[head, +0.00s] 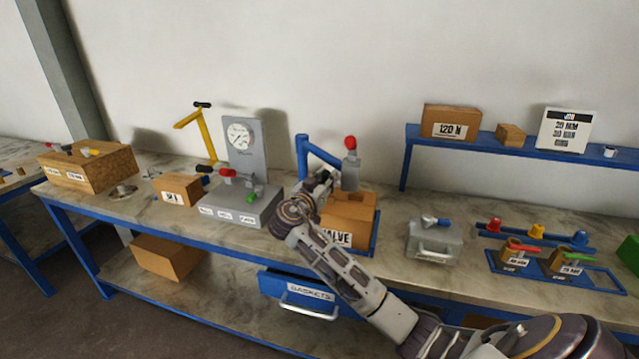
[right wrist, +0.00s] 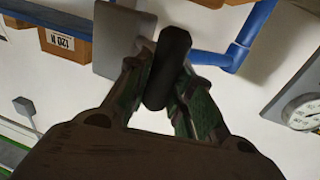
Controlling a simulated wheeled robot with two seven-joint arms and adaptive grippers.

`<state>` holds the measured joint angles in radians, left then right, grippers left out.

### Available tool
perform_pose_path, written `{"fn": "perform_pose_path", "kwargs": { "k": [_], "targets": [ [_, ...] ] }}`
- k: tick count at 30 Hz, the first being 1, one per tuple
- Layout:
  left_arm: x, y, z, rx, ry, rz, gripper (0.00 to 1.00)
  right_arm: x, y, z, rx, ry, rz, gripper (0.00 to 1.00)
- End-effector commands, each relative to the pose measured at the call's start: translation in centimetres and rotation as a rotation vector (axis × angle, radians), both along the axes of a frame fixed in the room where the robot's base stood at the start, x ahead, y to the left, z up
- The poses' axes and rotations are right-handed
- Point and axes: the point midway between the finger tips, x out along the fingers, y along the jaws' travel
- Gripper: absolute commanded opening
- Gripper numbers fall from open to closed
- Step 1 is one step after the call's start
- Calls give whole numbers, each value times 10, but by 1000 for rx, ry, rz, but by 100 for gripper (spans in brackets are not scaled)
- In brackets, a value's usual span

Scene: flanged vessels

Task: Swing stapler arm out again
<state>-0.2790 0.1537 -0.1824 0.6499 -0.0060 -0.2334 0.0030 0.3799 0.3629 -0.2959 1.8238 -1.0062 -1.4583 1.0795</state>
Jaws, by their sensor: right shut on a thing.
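The stapler arm (head: 322,156) is a blue bar on a blue post at the back of the bench. Its grey head (head: 351,176) with a red knob hangs at the bar's right end, above the open VALVE box (head: 362,222). My right gripper (head: 325,183) is beside the head, in front of the bar. In the right wrist view its fingers are closed around a black handle (right wrist: 168,66); the grey head (right wrist: 121,40) and blue bar (right wrist: 210,57) show behind. How the handle joins the arm is hidden. My left gripper is not in view.
A grey test block (head: 240,207) with a gauge panel (head: 243,145) stands left of my forearm. A yellow post (head: 208,137) rises behind it. A clear case (head: 432,242) and blue valve racks (head: 555,270) lie right. A blue shelf (head: 480,145) is behind.

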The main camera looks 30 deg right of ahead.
Motion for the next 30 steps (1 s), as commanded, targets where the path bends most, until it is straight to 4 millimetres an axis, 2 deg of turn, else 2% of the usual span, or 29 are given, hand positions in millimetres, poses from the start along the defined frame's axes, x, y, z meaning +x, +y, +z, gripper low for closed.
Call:
{"fn": "perform_pose_path", "kwargs": {
  "k": [6,15,16,21,27,30],
  "targets": [
    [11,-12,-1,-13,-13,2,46,-5,-11,-1,-3,-1,33,0],
    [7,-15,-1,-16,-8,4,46,-5,-11,0,-4,-1,35,0],
    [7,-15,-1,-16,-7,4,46,-5,-11,0,-4,-1,35,25],
    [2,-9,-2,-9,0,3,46,-5,-11,0,-4,-1,35,46],
    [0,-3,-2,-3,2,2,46,-5,-11,1,-3,-2,36,46],
    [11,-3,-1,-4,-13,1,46,-5,-10,1,-3,-2,36,46]
  ]
}}
